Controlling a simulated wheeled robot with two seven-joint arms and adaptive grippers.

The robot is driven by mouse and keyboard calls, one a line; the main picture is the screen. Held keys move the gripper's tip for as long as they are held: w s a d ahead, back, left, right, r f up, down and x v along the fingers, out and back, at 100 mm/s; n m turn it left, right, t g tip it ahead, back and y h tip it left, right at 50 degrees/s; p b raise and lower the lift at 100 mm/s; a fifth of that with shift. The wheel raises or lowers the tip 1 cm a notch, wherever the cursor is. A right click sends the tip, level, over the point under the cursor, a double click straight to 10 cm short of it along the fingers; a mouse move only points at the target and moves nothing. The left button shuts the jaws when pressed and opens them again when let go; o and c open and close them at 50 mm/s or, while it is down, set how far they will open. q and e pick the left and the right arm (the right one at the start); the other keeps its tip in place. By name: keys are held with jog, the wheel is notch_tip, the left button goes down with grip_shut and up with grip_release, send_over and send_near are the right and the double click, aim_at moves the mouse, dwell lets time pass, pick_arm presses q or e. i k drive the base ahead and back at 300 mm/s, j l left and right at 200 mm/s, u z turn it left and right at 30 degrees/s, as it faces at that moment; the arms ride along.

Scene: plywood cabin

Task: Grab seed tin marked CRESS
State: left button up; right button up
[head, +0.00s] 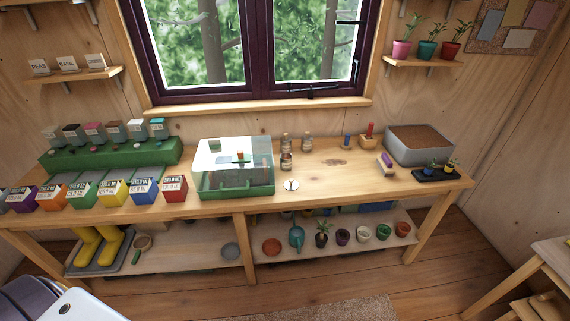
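Several small tins with coloured lids stand in a row on a green rack (110,151) at the left of the workbench; one has a pink lid (93,130). Their labels are too small to read, so I cannot tell which is marked CRESS. The first reads PEAS (38,67), the second BASIL (67,64), and the third card (95,61) is not clearly legible. Neither of my grippers is in view.
Coloured labelled boxes, including a yellow one (114,193), line the front left of the workbench (335,185). A clear-lidded green case (235,190) stands right of them. Glass bottles (286,158) and a grey soil tray (418,145) are further right. Floor in front is open.

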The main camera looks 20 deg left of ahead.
aim_at(286, 158)
jog(key=i+l+u, duration=0.4)
jog(key=l, duration=0.45)
jog(key=i+l+u, duration=0.4)
jog(key=l, duration=0.5)
jog(key=i+l+u, duration=0.1)
jog(key=l+u, duration=0.3)
jog(key=l, duration=0.6)
jog(key=l+u, duration=0.45)
jog(key=l, duration=0.55)
